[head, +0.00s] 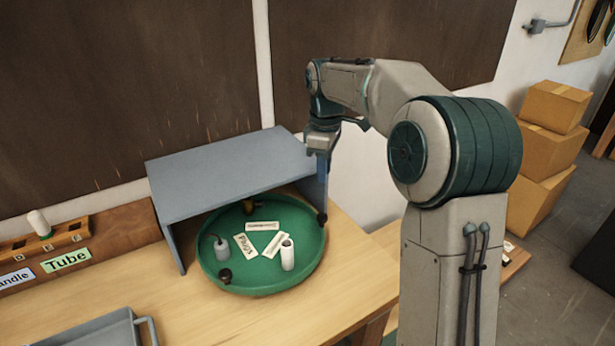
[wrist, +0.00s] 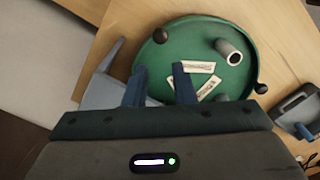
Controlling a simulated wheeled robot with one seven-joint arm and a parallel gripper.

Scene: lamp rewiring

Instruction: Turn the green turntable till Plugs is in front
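The green turntable (head: 262,284) sits on the workbench, partly under a grey-blue cover. It carries three white label cards, a white cylinder (head: 288,255) near the front right and a grey cylinder (head: 222,250) at the left.
The grey-blue cover (head: 225,170) roofs the turntable's back, with its front open. A grey tray with a handle (head: 95,333) lies at front left. A wooden rack (head: 45,243) with "Tube" and a partly cut-off label stands at left. Bench in front is clear.

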